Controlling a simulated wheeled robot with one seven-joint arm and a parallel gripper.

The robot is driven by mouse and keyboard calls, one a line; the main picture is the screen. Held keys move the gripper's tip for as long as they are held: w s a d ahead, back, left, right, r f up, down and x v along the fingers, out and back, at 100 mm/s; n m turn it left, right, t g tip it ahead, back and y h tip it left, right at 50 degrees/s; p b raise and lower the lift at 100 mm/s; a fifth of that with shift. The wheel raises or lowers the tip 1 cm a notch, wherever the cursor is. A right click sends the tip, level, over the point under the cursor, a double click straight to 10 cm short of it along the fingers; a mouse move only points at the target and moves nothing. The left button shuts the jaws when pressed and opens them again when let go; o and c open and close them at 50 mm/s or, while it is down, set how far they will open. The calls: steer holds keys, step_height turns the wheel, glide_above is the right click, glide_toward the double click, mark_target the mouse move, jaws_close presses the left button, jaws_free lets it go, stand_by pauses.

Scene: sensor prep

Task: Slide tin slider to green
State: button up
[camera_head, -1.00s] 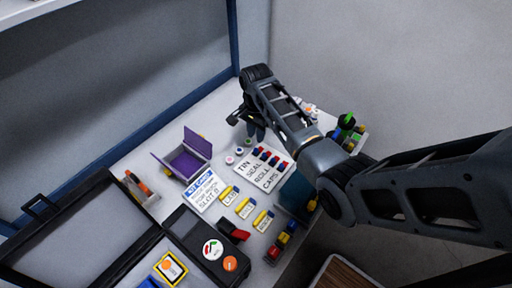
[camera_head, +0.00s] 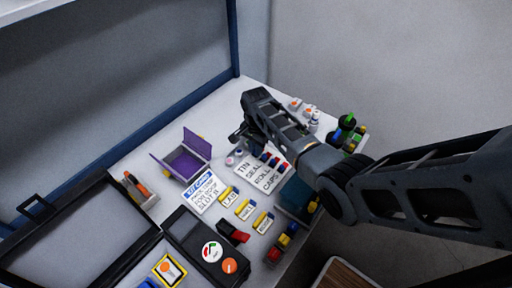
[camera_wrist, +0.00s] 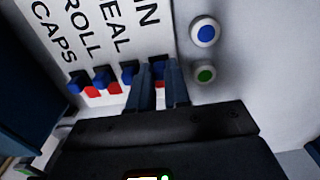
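The white slider board (camera_head: 247,178) lies on the table; its labels read TIN, SEAL, ROLL and CAPS. In the wrist view the board (camera_wrist: 92,24) has a row of dark blue knobs with red patches beside them. No green patch shows on it. My gripper (camera_wrist: 160,80) is at the TIN end of the row, low over the board. Its two fingers are a little apart, with the tin slider (camera_wrist: 159,84) showing red between them. I cannot tell whether they touch its knob. In the head view my gripper (camera_head: 242,138) and arm hide this slider.
A blue button (camera_wrist: 205,32) and a green button (camera_wrist: 205,74) sit beside the board. A purple open box (camera_head: 184,163) and a kit card (camera_head: 202,191) lie to its left. White bottles (camera_head: 313,120) stand behind my arm. A teal tray (camera_head: 297,197) is in front.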

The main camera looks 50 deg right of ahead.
jaws_close()
steer(key=shift+d+b, duration=0.3)
steer(key=shift+d, duration=1.25)
steer(key=shift+o, duration=1.4)
jaws_free()
step_height(320, 180, up, 8)
steer(key=p, duration=0.1)
steer(key=shift+f, duration=0.1)
